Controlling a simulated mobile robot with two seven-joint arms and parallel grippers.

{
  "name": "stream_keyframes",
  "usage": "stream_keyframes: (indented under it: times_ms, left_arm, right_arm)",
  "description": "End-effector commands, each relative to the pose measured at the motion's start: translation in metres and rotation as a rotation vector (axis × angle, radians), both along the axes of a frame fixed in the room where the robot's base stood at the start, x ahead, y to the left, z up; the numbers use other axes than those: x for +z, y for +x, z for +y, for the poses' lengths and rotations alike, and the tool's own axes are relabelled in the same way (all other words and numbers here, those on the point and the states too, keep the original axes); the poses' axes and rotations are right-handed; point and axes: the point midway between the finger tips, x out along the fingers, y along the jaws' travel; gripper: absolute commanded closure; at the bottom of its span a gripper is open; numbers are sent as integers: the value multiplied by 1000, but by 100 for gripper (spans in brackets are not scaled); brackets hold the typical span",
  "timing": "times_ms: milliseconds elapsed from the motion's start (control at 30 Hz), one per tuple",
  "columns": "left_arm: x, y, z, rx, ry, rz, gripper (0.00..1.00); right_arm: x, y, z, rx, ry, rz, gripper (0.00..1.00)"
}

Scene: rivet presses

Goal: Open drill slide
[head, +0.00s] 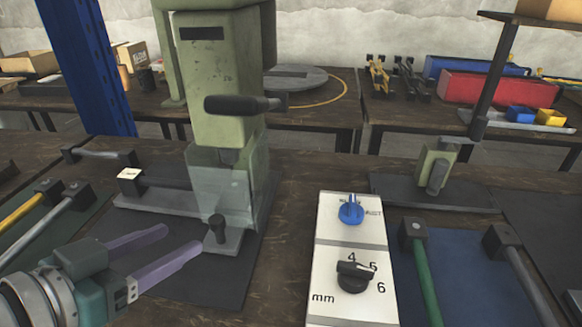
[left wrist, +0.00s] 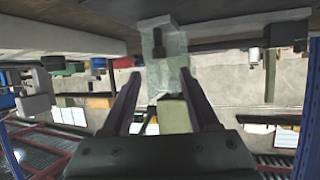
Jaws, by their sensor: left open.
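A green drill press (head: 226,95) stands on a grey base, with a clear guard (head: 222,190) around its lower front. A small dark knob (head: 217,228) stands upright on a light grey plate (head: 228,243) at the guard's foot; I cannot tell for sure which part is the slide. My left gripper (head: 183,238) is open, its two purple fingers pointing at the knob from the left, with the tips just short of it. In the left wrist view the picture is upside down, and the knob (left wrist: 158,42) shows beyond and between the spread fingers (left wrist: 160,76). My right gripper is out of view.
A white control box (head: 348,260) with a blue and a black dial stands right of the press. Handled tools lie on mats at both sides, including a green-handled one (head: 428,275). A smaller press (head: 437,170) stands at the right. A blue post (head: 88,65) rises behind, left.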

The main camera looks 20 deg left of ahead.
Motion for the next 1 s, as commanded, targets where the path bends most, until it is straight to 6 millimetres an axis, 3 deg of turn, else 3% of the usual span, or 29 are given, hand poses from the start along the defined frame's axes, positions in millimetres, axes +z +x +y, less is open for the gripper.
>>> stream_keyframes:
  times_ms: [200, 433, 833, 1000]
  left_arm:
    - [-17, 40, -4, 1, -3, -4, 39]
    - [-28, 68, -6, -1, -2, -1, 39]
    - [-30, 74, -7, -1, -2, 0, 40]
    - [-30, 74, -7, -1, -2, 0, 59]
  right_arm:
    - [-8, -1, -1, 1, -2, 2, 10]
    - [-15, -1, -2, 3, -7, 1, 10]
    - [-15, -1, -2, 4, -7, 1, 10]
    - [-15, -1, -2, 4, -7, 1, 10]
